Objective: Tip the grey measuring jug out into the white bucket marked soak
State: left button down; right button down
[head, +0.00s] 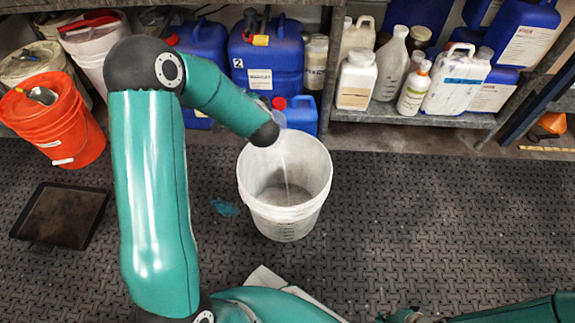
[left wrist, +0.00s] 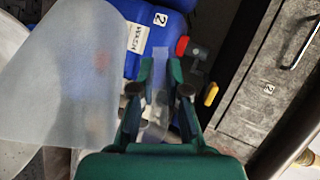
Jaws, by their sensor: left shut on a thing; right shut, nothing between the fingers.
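The white bucket (head: 285,212) stands upright on the floor mat at the centre of the head view; I cannot read a soak mark on it. My left arm reaches over its back-left rim, hiding most of the left gripper there. In the left wrist view the left gripper (left wrist: 161,75) is shut on part of the grey measuring jug (left wrist: 60,85), a large translucent shape. In the head view only a sliver of the jug (head: 278,118) shows behind my arm. A thin pale stream (head: 286,175) falls inside the bucket. My right gripper (head: 402,316) is shut and empty at the bottom edge.
An orange bucket (head: 58,135) and a dark tray (head: 62,215) stand at the left. Blue canisters (head: 265,65) stand behind the white bucket. A low shelf (head: 420,119) with bottles is at the back right. The mat right of the bucket is clear.

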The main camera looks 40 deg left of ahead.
pick_arm(q)
jog(key=shift+d+y, duration=0.25)
jog(key=shift+y, duration=0.05)
dwell(0.6)
jog(key=shift+m+t+y, duration=0.4)
jog(key=shift+t+y, duration=0.1)
jog(key=shift+y, duration=0.4)
jog(key=shift+s+d+r+b, duration=0.15)
jog(key=shift+d+r+b, duration=0.15)
jog(key=shift+d, duration=0.35)
jog(key=shift+s+d+r+b, duration=0.15)
jog(key=shift+s+d+r, duration=0.1)
jog(key=shift+d, duration=0.45)
jog(key=shift+s+d+r+b, duration=0.1)
jog(key=shift+d+r+b, duration=0.2)
jog(key=shift+d, duration=0.35)
